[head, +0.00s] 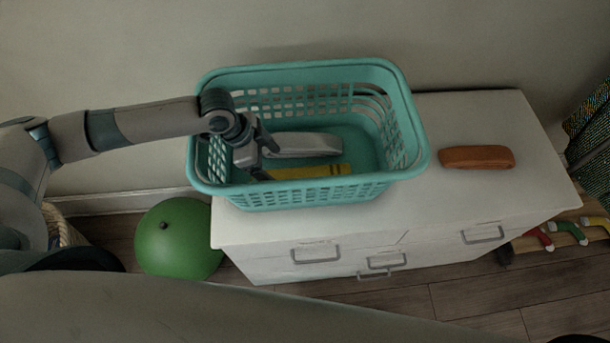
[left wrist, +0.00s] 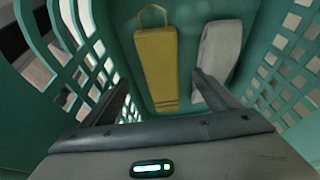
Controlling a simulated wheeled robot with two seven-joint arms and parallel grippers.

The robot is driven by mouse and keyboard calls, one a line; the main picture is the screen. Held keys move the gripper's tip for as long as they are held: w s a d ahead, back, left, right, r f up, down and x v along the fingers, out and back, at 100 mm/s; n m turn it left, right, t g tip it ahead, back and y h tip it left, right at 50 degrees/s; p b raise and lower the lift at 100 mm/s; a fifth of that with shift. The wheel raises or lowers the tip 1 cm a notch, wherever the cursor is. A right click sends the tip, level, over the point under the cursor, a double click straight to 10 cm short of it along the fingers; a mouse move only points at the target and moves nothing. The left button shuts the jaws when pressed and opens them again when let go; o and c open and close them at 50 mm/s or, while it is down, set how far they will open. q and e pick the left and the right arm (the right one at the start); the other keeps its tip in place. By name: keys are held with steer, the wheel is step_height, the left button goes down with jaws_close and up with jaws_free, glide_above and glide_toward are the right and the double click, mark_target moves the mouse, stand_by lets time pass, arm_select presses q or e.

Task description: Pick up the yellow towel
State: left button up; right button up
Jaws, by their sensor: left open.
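The yellow towel (head: 308,172) lies folded on the floor of the teal basket (head: 412,130), near its front wall. In the left wrist view the towel (left wrist: 158,68) shows as a long flat strip with a loop at one end, between and beyond my fingers. My left gripper (head: 262,160) is inside the basket, pointing down; in the wrist view it (left wrist: 158,90) is open and empty. The front wall hides part of the towel in the head view. My right gripper is not in view.
A grey-white folded cloth (head: 300,145) lies beside the towel in the basket. The basket stands on a white drawer cabinet (head: 450,205). A brown oblong object (head: 477,157) lies to its right. A green ball (head: 180,238) is on the floor at left.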

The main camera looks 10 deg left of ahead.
mark_target(285, 177)
arm_select(q)
steer(key=p+x, duration=0.1)
steer(key=x, duration=0.2)
steer(key=shift+d+f, duration=0.1)
steer(key=shift+f, duration=0.1)
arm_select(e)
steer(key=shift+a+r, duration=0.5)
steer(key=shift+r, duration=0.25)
arm_select(q)
steer(key=shift+d+f+p, duration=0.25)
steer(key=shift+f+p, duration=0.3)
steer(key=shift+p, duration=0.15)
steer(key=p+x, duration=0.1)
steer(key=x, duration=0.2)
steer(key=shift+w+p, duration=0.1)
steer(key=shift+p, duration=0.2)
steer(key=shift+d+f, duration=0.15)
steer(key=shift+f, duration=0.35)
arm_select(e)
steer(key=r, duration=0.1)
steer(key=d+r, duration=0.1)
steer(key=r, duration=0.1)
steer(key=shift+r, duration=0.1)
arm_select(q)
steer(key=shift+c, duration=0.6)
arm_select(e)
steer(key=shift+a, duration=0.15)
